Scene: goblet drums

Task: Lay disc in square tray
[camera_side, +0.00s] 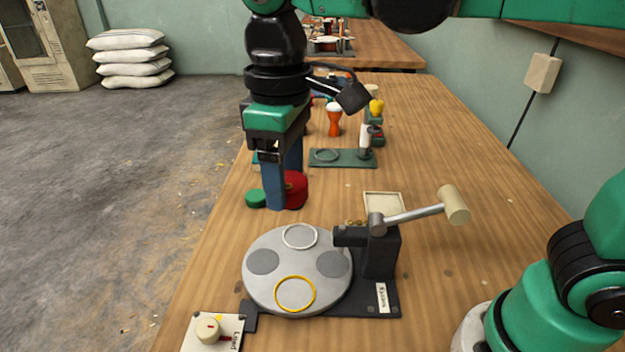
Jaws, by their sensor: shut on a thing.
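My gripper (284,188) points down at the left edge of the wooden table, its two blue fingers a little apart. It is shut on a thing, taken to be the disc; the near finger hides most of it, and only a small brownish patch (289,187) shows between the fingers. A red round piece (298,192) is right beside the fingertips; I cannot tell whether they touch it. The square tray (383,195), shallow and cream, lies to the right of the gripper, behind the black lever press. Its near part is hidden by the press.
A grey round plate (323,268) with white and yellow rings stands in front, joined to the black press (381,250) with its raised lever (453,205). A green round piece (256,198) lies left of the fingers. A green stand (342,158) and orange goblet (334,120) stand behind.

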